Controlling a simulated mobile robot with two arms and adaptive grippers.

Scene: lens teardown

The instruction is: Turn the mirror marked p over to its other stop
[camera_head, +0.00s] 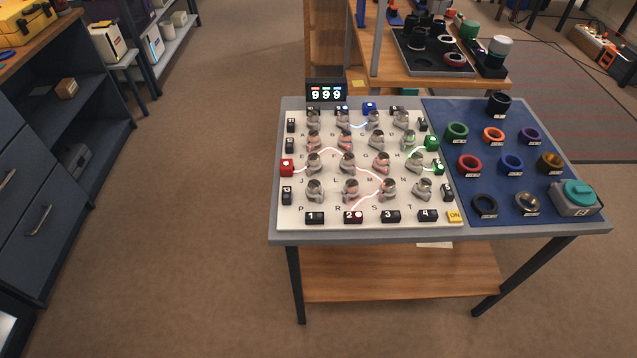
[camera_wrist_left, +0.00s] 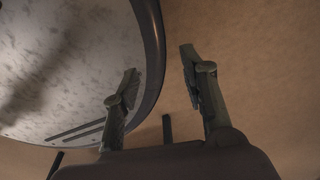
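The mirror marked p (camera_head: 315,190) is a small grey piece at the left end of the front row on the white board (camera_head: 290,216). The letter P is printed just in front of it, to its left. Which stop it rests against is too small to tell. A red beam runs across the board and comes down to block 2 (camera_head: 353,217) at the front edge, to the right of mirror p. My right gripper is in neither view.
Several other mirrors stand in rows around mirror p. A display reading 999 (camera_head: 326,91) stands behind the board. A blue mat (camera_head: 470,142) on the right holds several coloured rings and a grey device with a teal knob (camera_head: 578,194). The floor in front of the table is clear.

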